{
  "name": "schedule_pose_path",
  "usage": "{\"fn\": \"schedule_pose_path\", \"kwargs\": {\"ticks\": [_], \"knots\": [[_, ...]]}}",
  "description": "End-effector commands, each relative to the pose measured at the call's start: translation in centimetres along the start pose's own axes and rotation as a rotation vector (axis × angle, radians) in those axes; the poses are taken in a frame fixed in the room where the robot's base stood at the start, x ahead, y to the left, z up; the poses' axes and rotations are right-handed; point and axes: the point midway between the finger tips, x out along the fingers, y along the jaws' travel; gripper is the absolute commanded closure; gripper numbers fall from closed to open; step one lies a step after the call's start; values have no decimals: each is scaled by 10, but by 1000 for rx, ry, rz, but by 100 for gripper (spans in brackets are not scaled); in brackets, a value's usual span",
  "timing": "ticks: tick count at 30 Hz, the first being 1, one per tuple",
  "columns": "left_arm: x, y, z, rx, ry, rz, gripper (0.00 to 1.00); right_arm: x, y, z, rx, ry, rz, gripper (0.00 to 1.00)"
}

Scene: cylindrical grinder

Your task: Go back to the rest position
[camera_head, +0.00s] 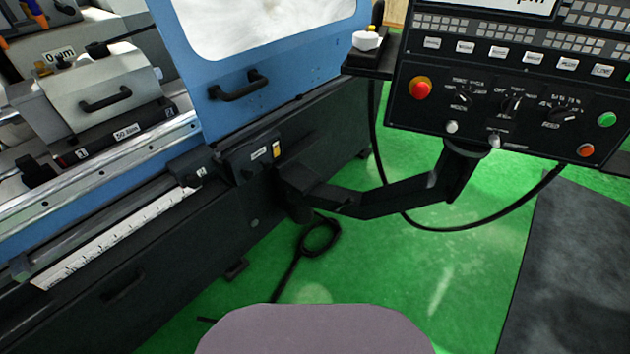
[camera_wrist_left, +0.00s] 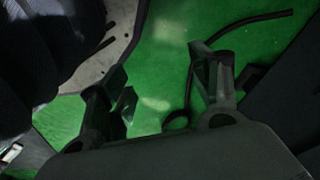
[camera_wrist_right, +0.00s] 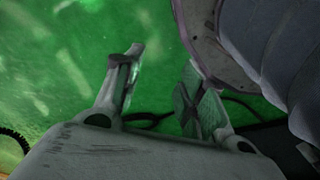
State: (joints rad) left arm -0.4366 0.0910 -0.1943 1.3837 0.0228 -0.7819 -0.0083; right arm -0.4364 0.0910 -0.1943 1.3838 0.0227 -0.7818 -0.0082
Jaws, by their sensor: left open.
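In the left wrist view my left gripper (camera_wrist_left: 165,85) is open and empty, its two fingers wide apart over the green floor. In the right wrist view my right gripper (camera_wrist_right: 160,85) is also open, its fingers apart with nothing between them. Neither gripper shows in the head view. The cylindrical grinder (camera_head: 140,240) stands along the left of the head view, with a blue door (camera_head: 285,85) and a black door handle (camera_head: 238,86).
A control panel (camera_head: 510,90) with a red button (camera_head: 420,87) hangs at the upper right on a black support arm (camera_head: 400,195). A black cable (camera_head: 300,255) lies on the green floor (camera_head: 400,270). A dark mat (camera_head: 570,270) lies at the right.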

Motion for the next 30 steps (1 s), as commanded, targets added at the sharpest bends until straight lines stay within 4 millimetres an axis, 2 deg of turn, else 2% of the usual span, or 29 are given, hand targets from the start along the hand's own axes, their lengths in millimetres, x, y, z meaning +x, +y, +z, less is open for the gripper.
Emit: {"fn": "schedule_pose_path", "kwargs": {"ticks": [17, 30], "knots": [[-7, -7, 54, 2, -25, -14, 37, -7, 7, 54, -2, -25, 14, 60], [-22, -12, 101, 5, -44, -23, 37, -22, 12, 101, -4, -44, 23, 60]]}}
